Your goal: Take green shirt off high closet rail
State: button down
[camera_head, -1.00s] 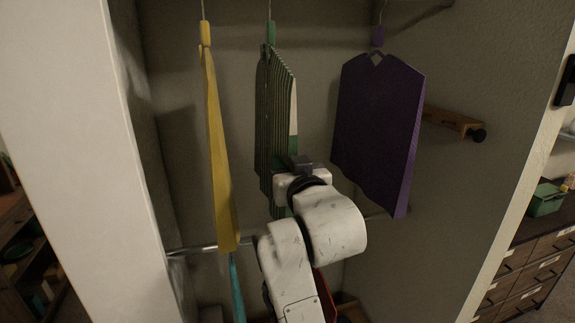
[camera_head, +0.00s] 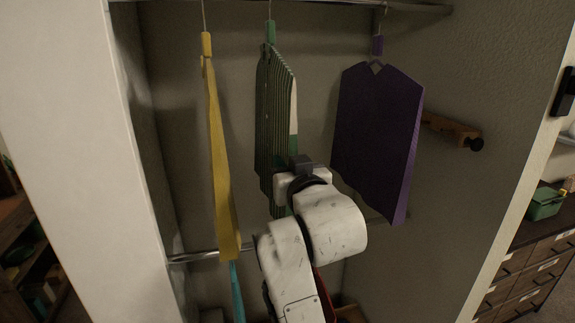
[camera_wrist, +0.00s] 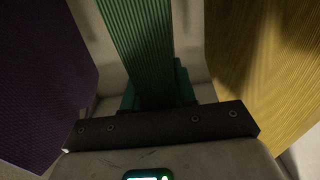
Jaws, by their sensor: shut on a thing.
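The green striped shirt (camera_head: 275,125) hangs edge-on in the middle of the closet, with a green piece and thin wire hook at its top. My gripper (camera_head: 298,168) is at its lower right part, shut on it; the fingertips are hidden. In the wrist view the green shirt (camera_wrist: 140,40) runs straight out from the gripper base, between the other two garments. The high closet rail (camera_head: 330,8) crosses the top of the head view. I cannot tell whether the green hook still touches it.
A yellow garment (camera_head: 217,150) hangs close on the left and a purple shirt (camera_head: 375,130) on the right. A lower rail (camera_head: 200,256) holds a teal garment (camera_head: 236,290). A wooden peg bracket (camera_head: 452,130) sits on the right wall. A white wall edge stands at left.

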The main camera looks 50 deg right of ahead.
dwell(0.3)
jog(key=v, duration=0.7)
jog(key=shift+s+a+r, duration=0.15)
jog(key=shift+s, duration=0.1)
dwell(0.8)
dwell(0.4)
